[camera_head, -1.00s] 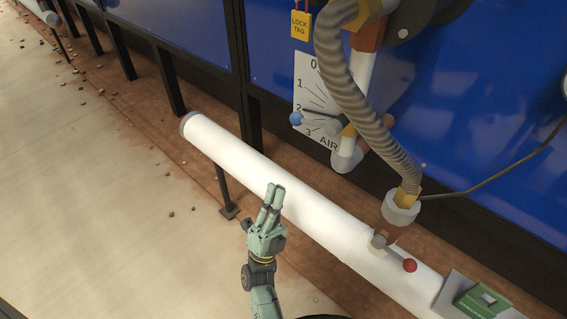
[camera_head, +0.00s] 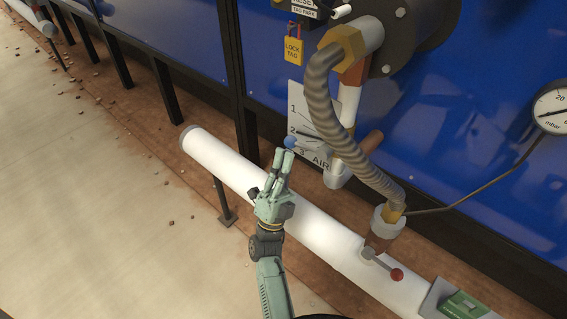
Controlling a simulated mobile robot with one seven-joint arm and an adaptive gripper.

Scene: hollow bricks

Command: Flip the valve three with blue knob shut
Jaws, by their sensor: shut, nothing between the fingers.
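The blue knob (camera_head: 291,142) is at the end of a dark lever in front of a white scale plate (camera_head: 311,110) marked 1, 2, 3 and AIR. The knob is just below the 2 mark. The lever runs right to the valve on a white and copper-coloured vertical pipe (camera_head: 349,107); a grey ribbed hose partly covers this valve. My gripper (camera_head: 284,156) is shut and empty, its fingertips pointing up just below the knob in the picture. I cannot tell whether they touch it.
A long white pipe (camera_head: 225,153) runs low behind my gripper. It carries a red-knobbed lever (camera_head: 397,275) at right. The ribbed hose (camera_head: 318,88) hangs right of the scale. The floor at left is mostly clear.

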